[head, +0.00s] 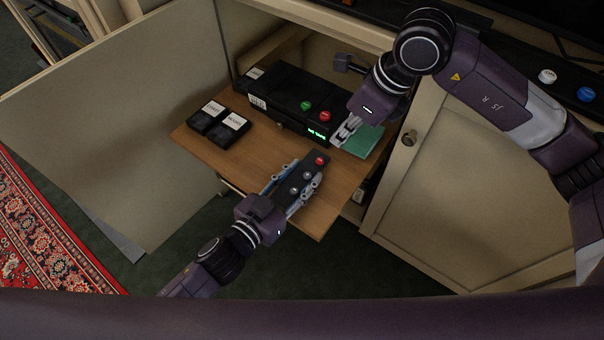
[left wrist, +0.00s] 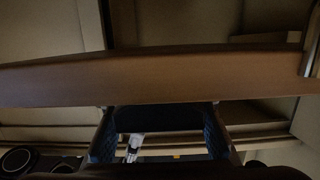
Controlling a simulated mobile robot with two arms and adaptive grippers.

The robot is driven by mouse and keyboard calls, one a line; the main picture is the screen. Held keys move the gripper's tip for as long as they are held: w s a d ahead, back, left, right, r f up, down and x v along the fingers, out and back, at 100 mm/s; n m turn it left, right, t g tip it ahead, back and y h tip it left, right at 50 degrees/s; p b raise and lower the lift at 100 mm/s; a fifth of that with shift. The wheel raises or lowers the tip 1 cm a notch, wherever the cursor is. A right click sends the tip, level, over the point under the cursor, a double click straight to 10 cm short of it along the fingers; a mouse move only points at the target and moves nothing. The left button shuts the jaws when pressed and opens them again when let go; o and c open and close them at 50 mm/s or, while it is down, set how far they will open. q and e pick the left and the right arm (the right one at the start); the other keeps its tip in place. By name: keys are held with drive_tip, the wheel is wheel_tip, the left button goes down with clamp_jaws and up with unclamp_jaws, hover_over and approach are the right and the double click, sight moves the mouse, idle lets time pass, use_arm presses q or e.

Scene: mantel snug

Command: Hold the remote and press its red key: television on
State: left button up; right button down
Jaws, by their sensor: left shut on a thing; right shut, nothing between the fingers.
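The remote (head: 313,164) is a slim black bar with a red key (head: 320,160) near its far end and grey round keys below. My left gripper (head: 306,171) is shut on its sides and holds it over the front part of the wooden shelf, keys facing up. In the left wrist view, the remote (left wrist: 160,118) is a dark shape between the fingers. My right gripper (head: 340,136) is shut and empty, beyond the remote and to its upper right, apart from the red key. It is beside the black player's front.
A black player (head: 290,92) with green and red buttons and a lit green display stands on the wooden shelf (head: 265,152). Two labelled black cassettes (head: 218,119) lie left, a green box (head: 362,141) right. Open cabinet doors (head: 135,120) flank both sides.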

sight(323, 161)
drive_tip(key=shift+w+a+r+m+t+y, duration=0.3)
drive_tip(key=shift+a+m+t+y, duration=0.35)
drive_tip(key=shift+m, duration=0.85)
drive_tip(key=shift+w+a+r+m+t+y, duration=0.3)
drive_tip(key=shift+m+y, duration=0.5)
drive_tip(key=shift+m, duration=0.7)
drive_tip(key=shift+w+a+r+m+t+y, duration=0.25)
drive_tip(key=shift+a+m+t+y, duration=0.4)
drive_tip(key=shift+m, duration=0.85)
drive_tip(key=shift+d, duration=0.15)
drive_tip(key=shift+f, duration=4.4)
drive_tip(key=shift+f, duration=0.4)
